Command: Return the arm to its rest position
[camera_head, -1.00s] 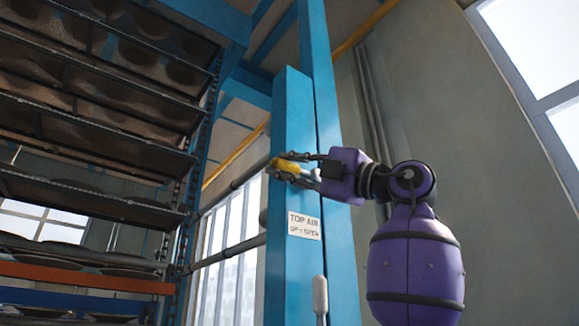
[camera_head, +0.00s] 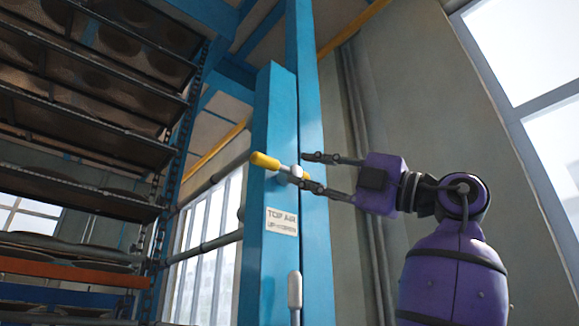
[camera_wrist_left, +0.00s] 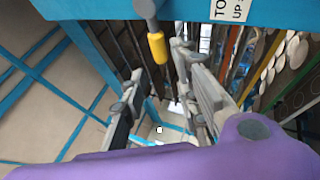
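In the left wrist view the yellow grip (camera_wrist_left: 157,48) shows near the tips of my open left gripper (camera_wrist_left: 158,70). My right gripper is not in view.
A rack of dark shelves (camera_head: 80,125) stands at the left. A second, grey-white lever handle (camera_head: 295,290) is low on the post. Grey pipes (camera_head: 215,182) run to the post from the left. A wall and window lie at the right, with free space before the wall.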

